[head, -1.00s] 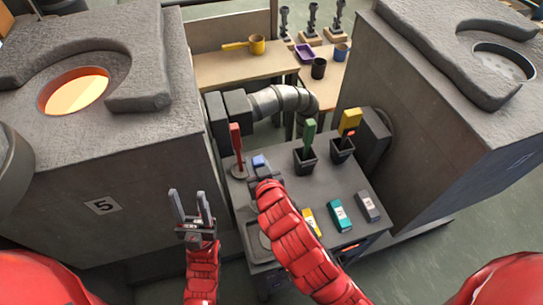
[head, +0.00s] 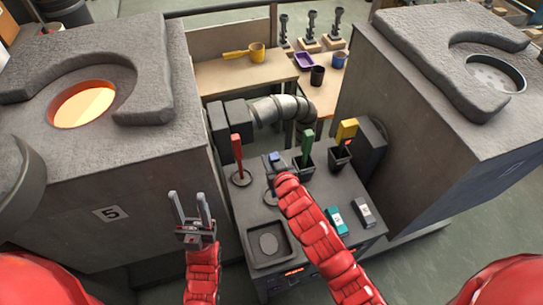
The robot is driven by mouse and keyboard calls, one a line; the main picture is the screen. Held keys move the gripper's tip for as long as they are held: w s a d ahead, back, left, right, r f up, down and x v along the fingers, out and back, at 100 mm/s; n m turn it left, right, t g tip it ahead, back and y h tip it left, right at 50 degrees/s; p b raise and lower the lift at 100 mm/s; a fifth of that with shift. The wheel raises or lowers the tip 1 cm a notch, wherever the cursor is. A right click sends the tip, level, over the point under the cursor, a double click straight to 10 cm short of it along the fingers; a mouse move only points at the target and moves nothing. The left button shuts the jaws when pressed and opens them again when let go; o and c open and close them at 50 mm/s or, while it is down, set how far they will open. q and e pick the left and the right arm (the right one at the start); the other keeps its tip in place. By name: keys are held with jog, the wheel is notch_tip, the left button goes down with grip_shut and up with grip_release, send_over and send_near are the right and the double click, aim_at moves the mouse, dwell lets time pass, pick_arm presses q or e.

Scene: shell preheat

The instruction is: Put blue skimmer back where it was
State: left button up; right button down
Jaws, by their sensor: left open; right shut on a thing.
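The blue handle of the skimmer (head: 275,157) stands up just beyond the end of my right arm, between the red and green handles. My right gripper (head: 279,169) is shut on the skimmer; my own red arm hides most of the jaws and the tool's lower part. A dark round holder (head: 269,196) shows partly beside my wrist, below the blue handle. I cannot tell whether the skimmer touches it. My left gripper (head: 188,196) is open and empty, in front of the left furnace.
The red-handled tool (head: 237,150) stands in a round holder at left. Green (head: 307,143) and yellow (head: 346,131) handles stand in black cups. A square tray (head: 268,246) and teal (head: 336,221) and grey (head: 363,212) blocks lie nearer. Furnaces flank the bench.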

jog(key=shift+f, duration=0.1)
jog(key=c, duration=0.6)
grip_release()
jog(key=shift+o, duration=0.2)
jog(key=shift+s+d+r+b, duration=0.1)
jog(key=shift+s+r+b, duration=0.15)
jog(key=shift+s+b, duration=0.15)
jog(key=p+v, duration=0.2)
jog(key=v, duration=0.9)
jog(key=shift+p, duration=0.4)
